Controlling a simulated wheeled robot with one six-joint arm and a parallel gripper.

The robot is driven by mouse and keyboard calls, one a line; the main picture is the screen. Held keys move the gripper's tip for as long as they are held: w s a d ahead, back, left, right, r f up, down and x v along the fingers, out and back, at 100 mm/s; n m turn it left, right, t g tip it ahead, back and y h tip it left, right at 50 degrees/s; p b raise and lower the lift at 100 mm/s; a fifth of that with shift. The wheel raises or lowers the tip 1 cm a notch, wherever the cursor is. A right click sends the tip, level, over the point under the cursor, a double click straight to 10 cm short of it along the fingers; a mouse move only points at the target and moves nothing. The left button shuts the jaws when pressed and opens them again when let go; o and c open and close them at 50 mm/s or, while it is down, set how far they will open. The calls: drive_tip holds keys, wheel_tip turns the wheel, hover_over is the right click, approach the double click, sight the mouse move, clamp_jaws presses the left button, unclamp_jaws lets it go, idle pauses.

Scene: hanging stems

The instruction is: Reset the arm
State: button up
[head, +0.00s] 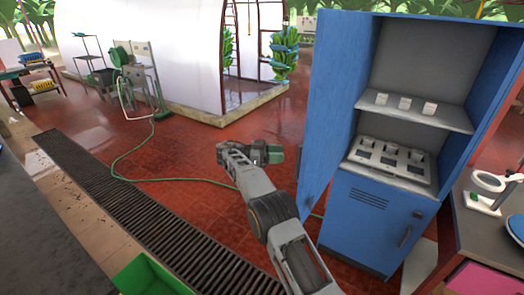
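My arm rises from the bottom middle and bends at an elbow near the middle of the head view. Its end, with my gripper (274,154), points right, just left of the blue cabinet's open door (333,100). The gripper is small and dark green-grey here. Its fingers cannot be made out, so I cannot tell whether it is open or shut, and no held thing shows.
The blue cabinet (369,222) stands close on the right, with small white blocks (404,103) on its shelf (440,118). A green hose (185,180) crosses the red floor. A drain grate (130,214) runs diagonally. A green crate (150,272) is at bottom left.

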drive_tip(key=shift+a, duration=0.1)
idle(0.4)
drive_tip(key=shift+n, duration=0.3)
wheel_tip(320, 180, down, 9)
drive_tip(key=w+n+t+y, duration=0.1)
drive_tip(key=n+t+y, duration=0.2)
drive_tip(key=n, duration=0.7)
drive_tip(key=s+d+f+n+g+y, duration=0.1)
drive_tip(key=s+f+n+y, duration=0.1)
drive_tip(key=s+n+y, duration=0.4)
drive_tip(key=s+d+r+t+y+b, duration=0.1)
drive_tip(key=s+r+y, duration=0.1)
drive_tip(key=s, duration=0.7)
drive_tip(key=s+d+r+n+t+y+b, duration=0.1)
drive_tip(key=s+r+t+y, duration=0.1)
drive_tip(key=s, duration=0.8)
drive_tip(key=s+d+r+n+t+y+b, duration=0.1)
drive_tip(key=s+r+y, duration=0.3)
drive_tip(key=s, duration=0.6)
drive_tip(key=shift+d+y, duration=0.45)
drive_tip(key=shift+y, duration=0.05)
